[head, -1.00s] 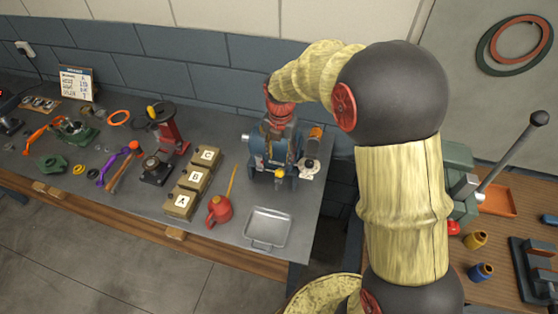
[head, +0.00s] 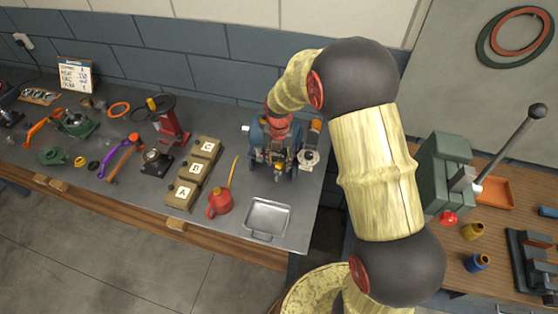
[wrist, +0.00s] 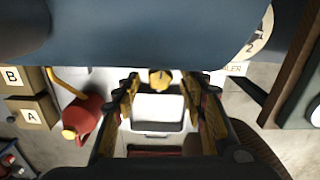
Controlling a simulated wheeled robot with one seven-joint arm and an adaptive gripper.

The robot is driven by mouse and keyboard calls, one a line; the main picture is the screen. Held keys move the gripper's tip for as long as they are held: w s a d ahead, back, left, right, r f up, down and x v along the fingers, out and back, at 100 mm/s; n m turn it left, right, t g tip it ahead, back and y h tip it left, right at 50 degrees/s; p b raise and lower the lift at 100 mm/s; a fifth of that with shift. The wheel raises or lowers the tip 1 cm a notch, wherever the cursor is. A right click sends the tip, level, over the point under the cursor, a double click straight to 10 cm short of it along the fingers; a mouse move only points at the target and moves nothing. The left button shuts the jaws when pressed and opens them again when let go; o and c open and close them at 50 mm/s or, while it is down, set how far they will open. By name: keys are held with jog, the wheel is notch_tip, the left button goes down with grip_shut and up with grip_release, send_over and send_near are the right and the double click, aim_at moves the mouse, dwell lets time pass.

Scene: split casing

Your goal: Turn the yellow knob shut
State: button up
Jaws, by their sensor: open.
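The yellow knob (wrist: 160,79) shows in the wrist view at the lower edge of the blue casing (wrist: 130,35). It sits between the tips of my gripper (wrist: 161,86). My gripper is open, with one finger on each side of the knob and a visible gap to both. I cannot tell how far the knob is turned. In the head view the blue casing (head: 257,137) stands on the bench, with my wrist and gripper in front of it. They hide the knob there.
A metal tray (head: 268,215) and a red oil can (head: 220,203) stand in front of the casing. Boxes marked A (head: 183,192), B and C are to the left. A round dial (head: 309,158) sits at the casing's right. A green press (head: 443,172) stands on the right table.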

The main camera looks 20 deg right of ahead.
grip_shut()
dwell(0.5)
